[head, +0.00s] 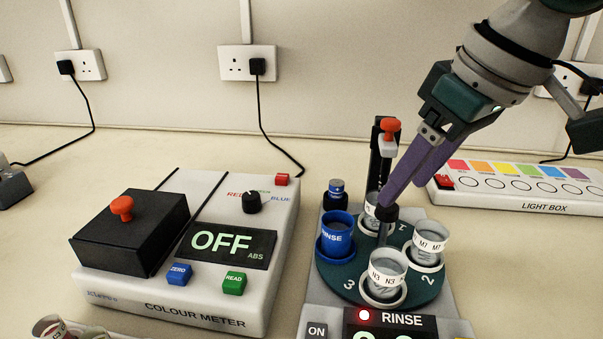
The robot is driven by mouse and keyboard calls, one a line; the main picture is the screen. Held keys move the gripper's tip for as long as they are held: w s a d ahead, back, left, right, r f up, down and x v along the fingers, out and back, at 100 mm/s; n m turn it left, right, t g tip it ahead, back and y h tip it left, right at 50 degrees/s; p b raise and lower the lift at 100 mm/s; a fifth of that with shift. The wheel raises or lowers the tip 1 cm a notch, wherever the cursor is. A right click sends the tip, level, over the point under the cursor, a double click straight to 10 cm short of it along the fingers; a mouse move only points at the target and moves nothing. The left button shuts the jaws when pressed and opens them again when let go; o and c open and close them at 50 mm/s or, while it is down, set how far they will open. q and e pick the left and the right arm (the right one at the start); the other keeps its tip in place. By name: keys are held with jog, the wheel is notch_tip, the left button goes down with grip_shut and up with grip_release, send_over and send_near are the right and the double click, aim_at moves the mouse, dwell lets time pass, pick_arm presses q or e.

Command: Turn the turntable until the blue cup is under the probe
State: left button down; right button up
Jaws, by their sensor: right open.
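The turntable (333,276) is a dark teal disc with several cups around its rim. The blue cup (337,236), marked RINSE, sits at its left side. Clear cups labelled N3 (387,272) and M7 (430,242) sit at the front and right. Another clear cup (373,211) is at the back, partly hidden. The probe's holder (388,143), white with an orange knob, is on a black post behind the turntable; the probe tip cannot be made out. My right gripper (386,207) is open, its purple fingers pointing down at the turntable's middle, where contact is unclear.
A colour meter (205,300) reading OFF stands to the left, with a black lidded box on it. A light box (525,200) lies at the back right. A small dark blue-capped bottle (336,193) is behind the blue cup. The rinse unit's front has a lit red light.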

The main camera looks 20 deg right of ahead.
aim_at(394, 209)
jog(key=x, duration=0.4)
jog(key=shift+w+f, duration=0.1)
jog(key=shift+f, duration=0.05)
grip_shut()
dwell(0.4)
dwell(0.9)
